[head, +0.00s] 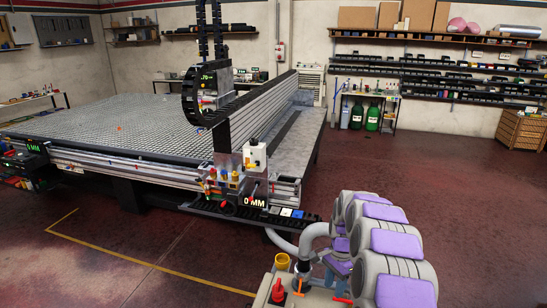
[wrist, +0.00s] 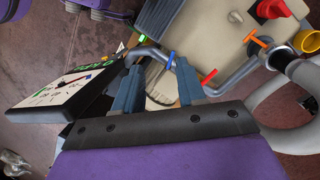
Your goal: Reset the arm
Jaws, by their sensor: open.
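My gripper (wrist: 158,66) shows in the wrist view with its two blue-grey fingers apart and nothing held between them. The fingers point towards a beige unit (wrist: 205,30) with pipes and coloured levers. A bent grey pipe (wrist: 152,56) passes behind the fingertips; I cannot tell how far apart they are. In the head view my grey and purple arm fills the lower right, folded close in. It hides part of the beige unit there, and the gripper is not clear in that view.
A dial gauge (wrist: 68,92) is close left of the fingers. A red knob (head: 277,290) and a yellow cup (head: 282,262) stand beside my arm. The grid table (head: 110,125) with its gantry (head: 258,98) is farther off. The floor (head: 455,180) at right is clear.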

